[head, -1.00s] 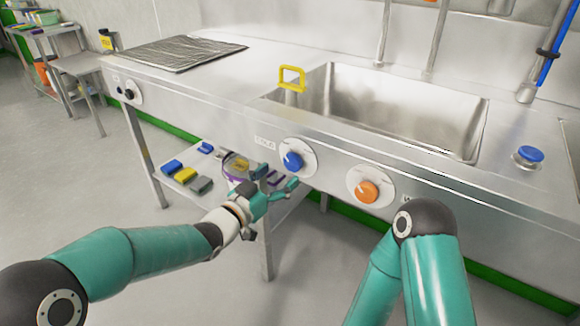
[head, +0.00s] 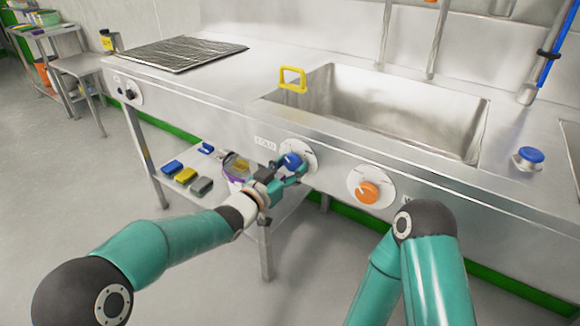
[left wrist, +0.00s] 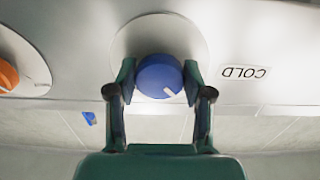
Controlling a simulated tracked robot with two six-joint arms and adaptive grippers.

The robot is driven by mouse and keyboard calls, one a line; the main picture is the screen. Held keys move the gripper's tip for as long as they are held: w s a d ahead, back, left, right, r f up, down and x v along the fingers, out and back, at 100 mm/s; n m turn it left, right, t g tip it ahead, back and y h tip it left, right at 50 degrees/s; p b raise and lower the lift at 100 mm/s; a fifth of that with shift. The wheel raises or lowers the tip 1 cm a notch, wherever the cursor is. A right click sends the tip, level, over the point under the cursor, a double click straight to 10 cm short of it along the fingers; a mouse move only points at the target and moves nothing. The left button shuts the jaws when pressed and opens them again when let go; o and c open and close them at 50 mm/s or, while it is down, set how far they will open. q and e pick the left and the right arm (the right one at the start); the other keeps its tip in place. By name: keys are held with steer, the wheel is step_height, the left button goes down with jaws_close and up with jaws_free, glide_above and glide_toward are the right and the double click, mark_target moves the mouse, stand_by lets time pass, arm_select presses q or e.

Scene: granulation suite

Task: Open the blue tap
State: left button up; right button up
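The blue tap (head: 291,161) is a round knob on a white disc on the sink's front panel, beside a COLD label (head: 265,143). In the left wrist view the blue tap (left wrist: 159,76) shows a white mark pointing to the lower right. My left gripper (head: 288,172) is at the knob, and in the wrist view its fingers (left wrist: 158,84) stand on either side of it. The fingers are spread about the knob's width; a thin gap or light contact cannot be told apart. My right gripper is out of view; only my right arm shows.
An orange knob (head: 368,192) sits on the same panel to the right. The sink basin (head: 395,110) has a yellow handle-like piece (head: 292,78) at its left rim. A lower shelf (head: 218,206) holds several coloured blocks and a tub.

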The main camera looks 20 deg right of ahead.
arm_select(q)
steer(key=c, duration=0.4)
steer(key=shift+w+a+f+m+b, duration=0.15)
steer(key=shift+m+b, duration=0.35)
steer(key=shift+b, duration=0.25)
steer(key=m+b, duration=0.6)
steer(key=shift+m, duration=0.3)
steer(key=m+b, duration=0.3)
steer(key=m, duration=0.2)
steer(key=shift+m+b, duration=0.3)
steer(key=shift+b, duration=0.05)
steer(key=m+b, duration=0.1)
steer(key=m, duration=0.2)
steer(key=shift+b, duration=0.3)
steer(key=shift+m+b, duration=0.35)
steer(key=shift+m, duration=0.45)
